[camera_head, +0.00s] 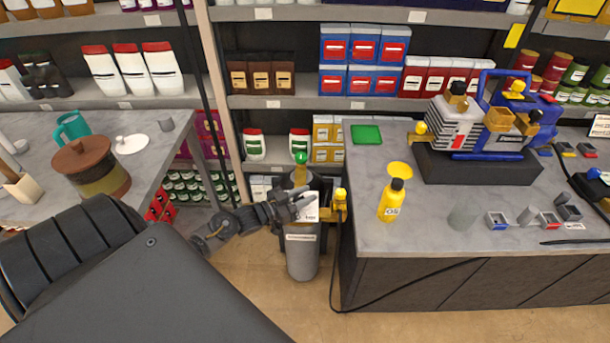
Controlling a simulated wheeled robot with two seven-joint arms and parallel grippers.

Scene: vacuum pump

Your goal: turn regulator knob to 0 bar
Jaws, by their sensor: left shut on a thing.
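A grey gas cylinder (303,258) stands on the floor in the gap between the two benches. A brass fitting with a green top (300,160) rises above it. A yellow fitting (340,199) is to the right of my fingers, by the bench's left edge. My left gripper (297,206) reaches in from the left at the cylinder's upper front, shut on what seems to be the regulator knob. The fingers cover the knob, so its setting cannot be read. My right gripper is not in view.
The right bench (430,232) holds a yellow oil bottle (391,202), a vacuum pump (482,125) on a dark base, and small parts. A black hose (400,290) hangs along the bench front. Stocked shelves stand behind.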

